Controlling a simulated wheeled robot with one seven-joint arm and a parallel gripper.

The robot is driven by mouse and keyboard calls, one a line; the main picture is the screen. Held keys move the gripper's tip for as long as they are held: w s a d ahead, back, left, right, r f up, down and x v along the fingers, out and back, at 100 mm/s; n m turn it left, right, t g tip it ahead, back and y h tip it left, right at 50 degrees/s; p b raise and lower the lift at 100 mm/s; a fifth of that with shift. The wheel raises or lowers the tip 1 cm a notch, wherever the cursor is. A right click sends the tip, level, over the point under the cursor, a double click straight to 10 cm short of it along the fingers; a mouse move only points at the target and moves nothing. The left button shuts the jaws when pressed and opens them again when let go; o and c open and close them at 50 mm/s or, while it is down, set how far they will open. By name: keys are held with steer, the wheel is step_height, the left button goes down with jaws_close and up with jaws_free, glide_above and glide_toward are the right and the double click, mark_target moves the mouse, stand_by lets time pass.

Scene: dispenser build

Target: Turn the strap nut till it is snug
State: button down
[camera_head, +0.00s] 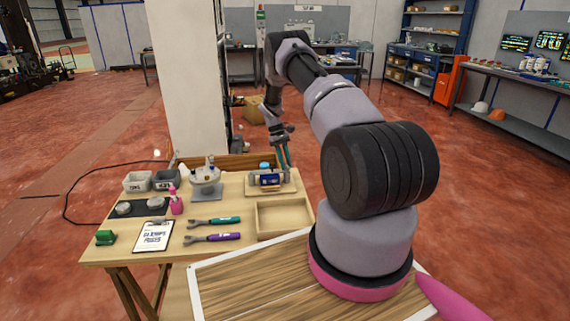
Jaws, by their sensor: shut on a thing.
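My gripper (286,160) points down at the right end of a blue cylindrical unit (268,180), at the back right of the wooden workbench. The unit lies on its side in a light wooden holder (258,192), with a dark band on it and a small light-blue part (264,166) on top. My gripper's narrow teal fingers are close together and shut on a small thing. That thing is too small to make out at this distance. I cannot pick out the strap nut or tell how tight it is.
An empty wooden tray (283,232) sits in front of the holder. A teal-handled wrench (222,221) and a purple-handled wrench (222,237) lie left of it. A grey stand with white parts (206,178), a pink bottle (176,203), grey bins (138,182) and a clipboard (154,236) are farther left.

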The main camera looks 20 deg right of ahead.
steer(key=shift+d+m+y, duration=0.1)
steer(key=shift+m+y, duration=0.2)
steer(key=shift+m, duration=0.3)
steer(key=c, duration=0.7)
jaws_free()
steer(key=v, duration=1)
steer(key=shift+w+r, duration=0.2)
steer(key=shift+r, duration=0.2)
